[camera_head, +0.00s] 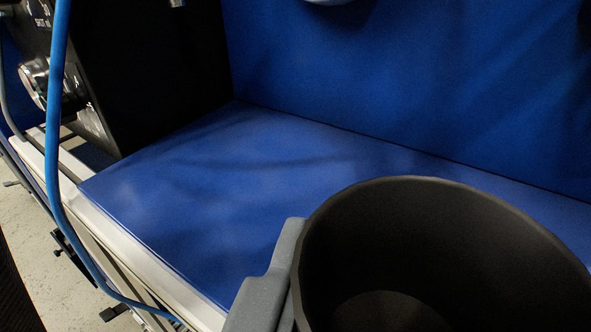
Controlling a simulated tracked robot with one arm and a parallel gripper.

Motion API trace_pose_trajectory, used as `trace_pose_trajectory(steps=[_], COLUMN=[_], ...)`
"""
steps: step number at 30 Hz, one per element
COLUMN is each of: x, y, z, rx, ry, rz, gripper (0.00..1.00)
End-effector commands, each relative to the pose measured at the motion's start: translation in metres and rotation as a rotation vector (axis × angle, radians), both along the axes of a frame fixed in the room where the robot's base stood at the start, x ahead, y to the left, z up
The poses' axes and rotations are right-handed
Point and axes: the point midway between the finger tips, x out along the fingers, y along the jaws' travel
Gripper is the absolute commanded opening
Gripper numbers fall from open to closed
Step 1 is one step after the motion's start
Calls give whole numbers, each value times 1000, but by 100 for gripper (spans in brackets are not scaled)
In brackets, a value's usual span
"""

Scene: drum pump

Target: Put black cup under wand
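The black cup (440,240) fills the lower right of the view, close to the camera, with its open mouth facing up and its inside looking empty. The grey left finger of my gripper (272,278) lies against the cup's left side. The other finger is hidden or out of view. The gripper appears shut on the cup, which is in front of the blue surface; its bottom is hidden. A small metal tip (177,3) shows at the top edge beside the black machine; I cannot tell if it is the wand.
A blue bench top (210,180) lies clear between the cup and the black machine (150,70). A blue wall (420,80) stands behind it. A blue hose (52,150) hangs down the left. A pale rail (140,255) edges the bench. A white rounded object (335,2) shows at the top.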

Motion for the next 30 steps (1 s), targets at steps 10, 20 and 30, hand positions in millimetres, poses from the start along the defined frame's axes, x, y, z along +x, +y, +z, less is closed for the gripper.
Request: trace_pose_trajectory(steps=[10,20,30], x=[59,98,105], y=[18,26,27], z=[-9,-12,-41], rx=[-2,-1,1], ry=[2,3,3], rz=[6,3,1], gripper=[24,24,24])
